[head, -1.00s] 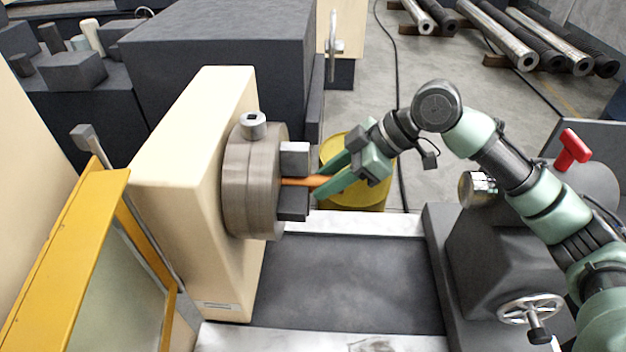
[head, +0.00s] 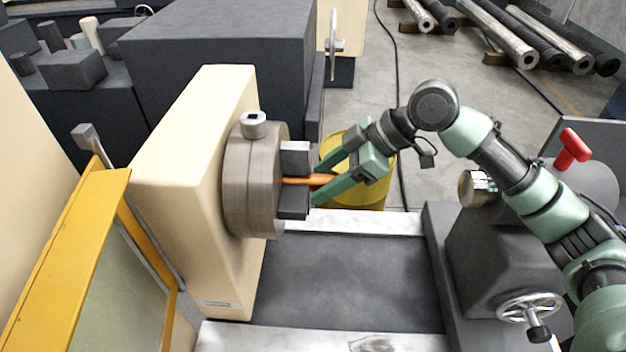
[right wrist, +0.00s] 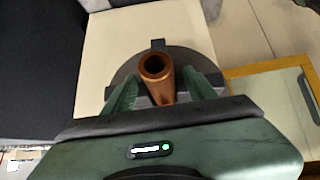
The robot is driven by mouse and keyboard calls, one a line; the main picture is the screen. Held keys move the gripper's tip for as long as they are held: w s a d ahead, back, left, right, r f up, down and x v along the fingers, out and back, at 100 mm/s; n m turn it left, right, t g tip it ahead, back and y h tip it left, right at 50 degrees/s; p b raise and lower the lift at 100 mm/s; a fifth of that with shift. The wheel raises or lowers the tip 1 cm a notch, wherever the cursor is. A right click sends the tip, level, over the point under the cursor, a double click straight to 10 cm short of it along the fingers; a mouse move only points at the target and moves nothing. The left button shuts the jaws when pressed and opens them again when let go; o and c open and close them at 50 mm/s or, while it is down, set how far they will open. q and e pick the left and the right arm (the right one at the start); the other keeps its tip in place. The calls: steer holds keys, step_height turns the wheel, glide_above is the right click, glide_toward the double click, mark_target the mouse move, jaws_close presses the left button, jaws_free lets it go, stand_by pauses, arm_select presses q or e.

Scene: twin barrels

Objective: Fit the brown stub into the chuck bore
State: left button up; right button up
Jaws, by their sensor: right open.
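The brown stub (head: 308,181) is a copper-brown tube lying roughly level, its left part between the jaws of the grey chuck (head: 252,185). In the right wrist view the stub (right wrist: 156,72) shows its hollow end towards the camera, with the chuck (right wrist: 122,75) behind it. My right gripper (head: 316,182) is open, its green fingers above and below the stub's outer end. In the wrist view the fingers stand on either side of the stub, apart from it. The chuck bore and the stub's inner end are hidden. My left gripper is not in view.
The cream headstock (head: 190,180) carries the chuck. A yellow barrel (head: 375,195) stands behind my gripper. A grey tailstock with a handwheel (head: 530,308) is at the right. The dark lathe bed (head: 345,280) below is clear. A yellow-framed guard (head: 70,260) is at the left.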

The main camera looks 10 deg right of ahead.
steer(key=shift+f, duration=0.1)
steer(key=shift+d+r, duration=0.25)
steer(key=shift+r, duration=0.05)
steer(key=b+v, duration=0.2)
steer(key=v, duration=0.5)
